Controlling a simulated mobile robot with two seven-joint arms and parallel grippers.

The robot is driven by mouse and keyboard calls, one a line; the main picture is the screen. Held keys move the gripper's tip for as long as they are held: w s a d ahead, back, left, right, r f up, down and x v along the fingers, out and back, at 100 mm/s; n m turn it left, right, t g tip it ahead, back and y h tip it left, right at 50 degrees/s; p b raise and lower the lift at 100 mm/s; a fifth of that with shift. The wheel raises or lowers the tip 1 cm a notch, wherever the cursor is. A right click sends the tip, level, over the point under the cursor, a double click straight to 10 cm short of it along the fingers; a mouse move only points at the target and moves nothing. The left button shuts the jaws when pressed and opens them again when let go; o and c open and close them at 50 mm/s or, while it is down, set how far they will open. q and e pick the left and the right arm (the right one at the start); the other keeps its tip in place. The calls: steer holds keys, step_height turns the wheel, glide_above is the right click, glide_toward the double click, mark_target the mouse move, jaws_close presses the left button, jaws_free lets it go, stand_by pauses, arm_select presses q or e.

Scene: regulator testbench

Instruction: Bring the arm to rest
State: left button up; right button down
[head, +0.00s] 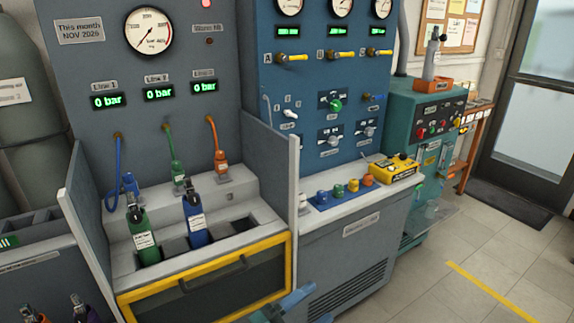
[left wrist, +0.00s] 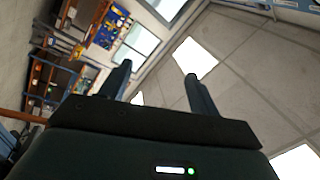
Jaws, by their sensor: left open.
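My left gripper (head: 295,303) shows only in part at the bottom edge of the head view, low in front of the yellow-framed bench. In the left wrist view its two fingers (left wrist: 157,72) stand apart with nothing between them, so it is open and empty. The wrist view looks toward the ceiling and a far wall, tilted. My right gripper is in neither view.
A green cylinder (head: 144,240) and a blue cylinder (head: 197,225) stand in the slots of the grey bench, behind its yellow-framed front (head: 213,283). A yellow device (head: 392,168) lies on the ledge to the right. The tiled floor at right is clear.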

arm_select(q)
steer(key=s+a+f+n+y, duration=0.6)
steer(key=s+a+f+n, duration=0.1)
steer(key=a+n, duration=0.2)
steer(key=s+a+f+n+g+y, duration=0.1)
steer(key=s+a+f+n+y, duration=0.6)
steer(key=a+n, duration=0.2)
steer(key=shift+a+n+p, duration=0.35)
steer(key=shift+n+p, duration=0.05)
steer(key=shift+n, duration=0.7)
